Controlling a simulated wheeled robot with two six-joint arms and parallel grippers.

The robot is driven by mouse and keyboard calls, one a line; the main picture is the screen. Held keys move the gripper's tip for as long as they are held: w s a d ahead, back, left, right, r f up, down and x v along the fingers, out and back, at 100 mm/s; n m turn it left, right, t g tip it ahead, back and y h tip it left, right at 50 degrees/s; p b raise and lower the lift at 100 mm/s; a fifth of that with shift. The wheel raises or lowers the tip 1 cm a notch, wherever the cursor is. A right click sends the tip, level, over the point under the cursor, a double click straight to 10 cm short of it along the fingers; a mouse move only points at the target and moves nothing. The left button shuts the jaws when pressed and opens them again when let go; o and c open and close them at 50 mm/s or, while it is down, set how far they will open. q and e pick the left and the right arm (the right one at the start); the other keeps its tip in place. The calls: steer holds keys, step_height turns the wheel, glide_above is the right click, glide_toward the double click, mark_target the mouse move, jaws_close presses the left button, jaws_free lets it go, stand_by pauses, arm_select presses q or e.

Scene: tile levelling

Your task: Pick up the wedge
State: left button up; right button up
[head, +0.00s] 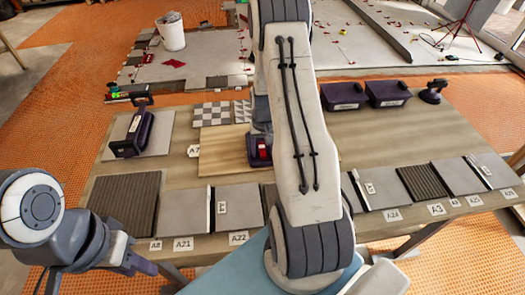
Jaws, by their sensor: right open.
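My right gripper (260,152) points down over the wooden board in the middle of the table, partly hidden by my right arm. Its dark purple jaws are open. A small red piece (263,151), which looks like a wedge, shows between or just beyond the jaws; I cannot tell whether they touch it. Small red pieces also dot the tiled floor area at the back. My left gripper (140,264) is low at the left, by the table's front edge; its jaws are too unclear to read. The contents of the two dark boxes (344,96) (388,93) cannot be seen.
Grey and dark ribbed tiles (124,204) line the table's front edge with labels. A purple-handled tool (131,134) stands on a tile at left. A checkered sample (211,115) lies behind the wooden board (222,150). A suction cup tool (432,92) sits at right.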

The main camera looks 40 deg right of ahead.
mark_target(264, 153)
jaws_close()
steer(key=shift+r, duration=0.15)
step_height(264, 153, up, 4)
steer(key=shift+s+d+r+b, duration=0.1)
steer(key=shift+r+b, duration=0.05)
steer(key=shift+b, duration=0.15)
steer(key=s+d+r, duration=0.5)
steer(key=s+r, duration=0.1)
steer(key=s, duration=0.4)
steer(key=shift+r+b, duration=0.25)
steer(key=shift+b, duration=0.15)
steer(key=shift+s+d, duration=0.1)
